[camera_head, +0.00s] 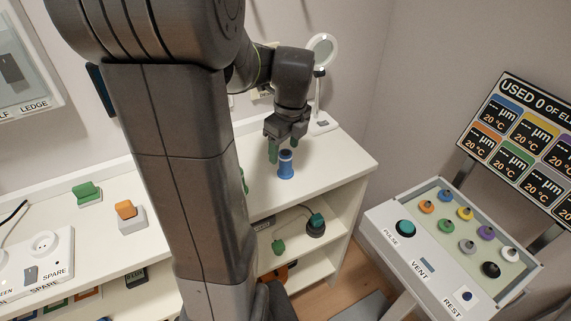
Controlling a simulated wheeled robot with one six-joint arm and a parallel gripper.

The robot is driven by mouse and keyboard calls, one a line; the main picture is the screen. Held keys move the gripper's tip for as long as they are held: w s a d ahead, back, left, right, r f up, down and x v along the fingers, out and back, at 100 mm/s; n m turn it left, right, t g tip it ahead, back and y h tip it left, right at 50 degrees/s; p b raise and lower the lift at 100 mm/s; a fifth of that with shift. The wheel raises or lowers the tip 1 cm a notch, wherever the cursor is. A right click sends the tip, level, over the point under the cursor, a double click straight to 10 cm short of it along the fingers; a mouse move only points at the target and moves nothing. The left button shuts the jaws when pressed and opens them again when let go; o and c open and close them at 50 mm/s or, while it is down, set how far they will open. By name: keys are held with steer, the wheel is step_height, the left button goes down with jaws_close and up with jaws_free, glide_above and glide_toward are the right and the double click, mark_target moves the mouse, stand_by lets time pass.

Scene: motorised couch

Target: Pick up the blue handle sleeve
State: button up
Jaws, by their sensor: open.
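The blue handle sleeve (286,170) stands upright on the white shelf top, near its right end. It is a short blue cylinder with a wider base and a dark top. My gripper (283,155) is above and around its upper end, pointing down, with its green-tipped fingers apart. One fingertip shows just left of the sleeve's top; the other is partly hidden behind the gripper body. I cannot tell whether the fingers touch the sleeve. The sleeve rests on the surface.
A round magnifier lamp (322,50) stands behind my gripper. A control panel (450,245) with coloured knobs is at the right. Green (87,194) and orange (127,212) switches sit on the left counter. The shelf top (335,165) right of the sleeve is clear.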

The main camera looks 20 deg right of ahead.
mark_target(286, 153)
steer(key=f, duration=0.3)
steer(key=w+f, duration=0.1)
steer(key=f, duration=0.1)
steer(key=shift+d+f, duration=0.1)
steer(key=shift+d, duration=0.1)
steer(key=shift+s, duration=0.1)
steer(key=c, duration=1.1)
